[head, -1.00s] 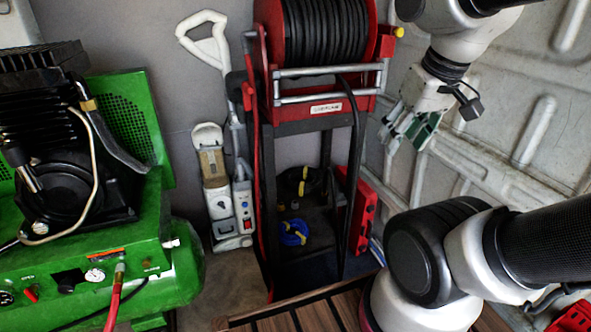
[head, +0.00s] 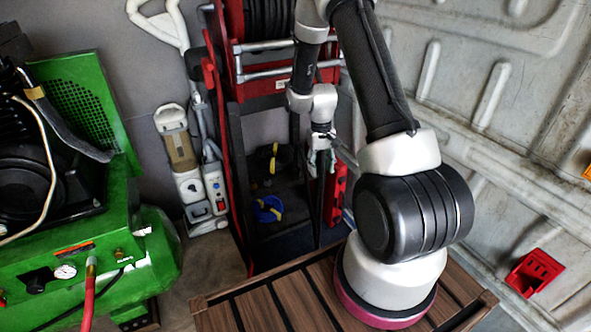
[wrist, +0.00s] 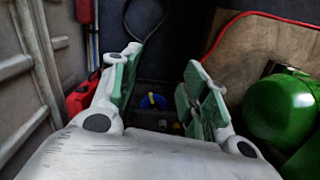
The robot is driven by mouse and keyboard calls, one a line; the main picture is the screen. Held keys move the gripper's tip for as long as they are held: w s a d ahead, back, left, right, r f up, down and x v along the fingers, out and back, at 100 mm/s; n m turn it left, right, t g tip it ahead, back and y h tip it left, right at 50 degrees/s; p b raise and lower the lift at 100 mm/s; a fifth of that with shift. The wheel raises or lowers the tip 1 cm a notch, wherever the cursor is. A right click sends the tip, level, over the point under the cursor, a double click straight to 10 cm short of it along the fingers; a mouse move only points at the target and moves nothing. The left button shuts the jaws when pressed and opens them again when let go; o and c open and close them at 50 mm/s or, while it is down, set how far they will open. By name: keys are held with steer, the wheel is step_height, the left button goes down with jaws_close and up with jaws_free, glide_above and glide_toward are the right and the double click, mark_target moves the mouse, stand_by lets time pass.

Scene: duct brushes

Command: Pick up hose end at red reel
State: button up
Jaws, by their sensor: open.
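The red reel (head: 236,45) stands at the top of the head view with black hose (head: 268,18) wound on it. My arm covers its right side, and the hose end cannot be made out there. My gripper (head: 319,170) is in front of the rack's right side, below the reel. In the wrist view my gripper (wrist: 158,85) is open, with green pads apart and nothing held between them. A thin black curved line, perhaps hose (wrist: 168,20), shows beyond the fingertips at the top; I cannot tell whether it is the hose end.
A blue coil (head: 268,209) lies low in the rack. A red case (head: 336,192) stands at its right. The green compressor (head: 100,225) is at left, a white upright device (head: 186,165) beside the rack. A red holder (head: 534,272) is at lower right.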

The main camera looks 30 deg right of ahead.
steer(key=w+d+f+t, duration=0.2)
steer(key=w+f, duration=0.2)
steer(key=f, duration=0.8)
steer(key=w+d+f+t, duration=0.1)
steer(key=w+f, duration=0.3)
steer(key=f, duration=0.8)
steer(key=t+h, duration=0.2)
steer(key=t, duration=1.4)
glide_toward(296, 159)
steer(key=w, duration=0.3)
steer(key=w+r, duration=0.1)
steer(key=shift+w+d, duration=0.35)
steer(key=w, duration=0.5)
steer(key=shift+w+d+f, duration=0.2)
steer(key=shift+d+f, duration=0.05)
steer(key=shift+f, duration=0.15)
steer(key=shift+w+d, duration=0.1)
steer(key=shift+w, duration=0.4)
steer(key=shift+c, duration=0.3)
